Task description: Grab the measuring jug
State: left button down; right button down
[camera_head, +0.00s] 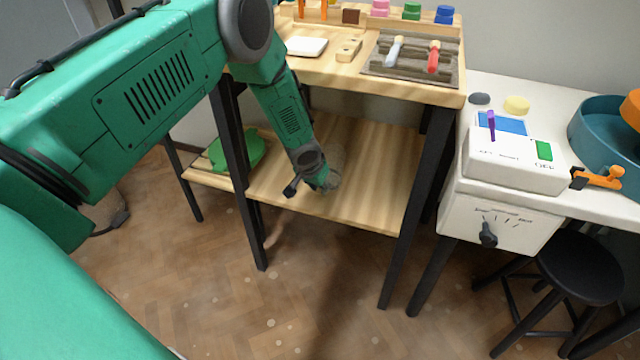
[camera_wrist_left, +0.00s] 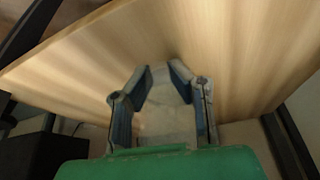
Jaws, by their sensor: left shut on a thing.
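The measuring jug (camera_head: 336,160) looks clear and pale, and is hard to make out against the wooden lower shelf (camera_head: 370,190). It shows beside and partly behind my left gripper (camera_head: 318,182), which reaches down over that shelf. In the left wrist view, the see-through jug (camera_wrist_left: 165,112) lies between the two fingers of the left gripper (camera_wrist_left: 164,80), which are shut on it. Most of its outline is hidden by the gripper, and I cannot tell whether it touches the shelf. My right gripper is not in view.
A green bowl-like thing (camera_head: 237,150) sits on the shelf's left part. Dark table legs (camera_head: 405,215) frame the shelf.

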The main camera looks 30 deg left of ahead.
pick_arm(q)
jog(key=shift+w+r, duration=0.15)
jog(key=shift+r, duration=0.35)
jog(key=shift+a+r+p, duration=0.2)
jog(key=shift+r+p, duration=0.15)
jog(key=shift+r, duration=0.15)
jog(key=shift+a+r+p, duration=0.15)
jog(key=shift+r+p, duration=0.2)
jog(key=shift+r, duration=0.15)
jog(key=shift+s+r, duration=0.1)
jog(key=shift+s, duration=0.1)
jog(key=s+d+p, duration=0.1)
jog(key=s+p, duration=0.3)
jog(key=s, duration=1.3)
jog(key=shift+s+d, duration=0.15)
jog(key=shift+s, duration=0.05)
